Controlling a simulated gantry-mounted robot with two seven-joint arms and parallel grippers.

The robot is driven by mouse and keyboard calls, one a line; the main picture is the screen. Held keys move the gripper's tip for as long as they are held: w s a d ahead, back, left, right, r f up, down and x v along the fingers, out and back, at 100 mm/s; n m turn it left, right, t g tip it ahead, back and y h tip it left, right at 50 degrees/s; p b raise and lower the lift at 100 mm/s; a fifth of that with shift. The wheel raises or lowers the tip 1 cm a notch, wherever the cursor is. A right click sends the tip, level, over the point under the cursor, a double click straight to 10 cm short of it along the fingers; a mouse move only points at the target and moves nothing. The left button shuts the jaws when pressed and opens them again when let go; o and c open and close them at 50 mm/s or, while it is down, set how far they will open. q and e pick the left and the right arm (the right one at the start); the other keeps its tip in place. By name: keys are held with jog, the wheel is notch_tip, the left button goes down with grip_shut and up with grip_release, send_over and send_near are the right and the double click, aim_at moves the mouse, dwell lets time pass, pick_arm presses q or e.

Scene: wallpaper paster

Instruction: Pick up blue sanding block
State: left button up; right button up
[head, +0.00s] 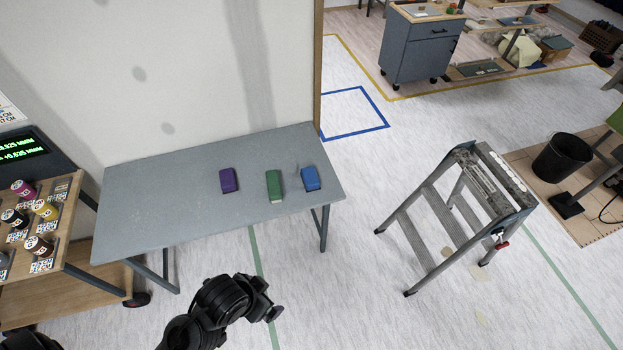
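The blue sanding block (310,179) lies on the grey table (160,205), near its right end. A green block (274,186) lies just left of it, and a purple block (228,180) lies farther left. My black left arm (222,302) reaches in from the lower left, in front of the table and apart from the blocks. Its far end (272,311) is small and dark, and I cannot make out the fingers there. My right gripper is not in view.
A large pale panel (200,75) stands behind the table. A stepladder (455,215) stands on the floor to the right. A wooden rack with paint pots (45,210) is at the left. The table's left half is bare.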

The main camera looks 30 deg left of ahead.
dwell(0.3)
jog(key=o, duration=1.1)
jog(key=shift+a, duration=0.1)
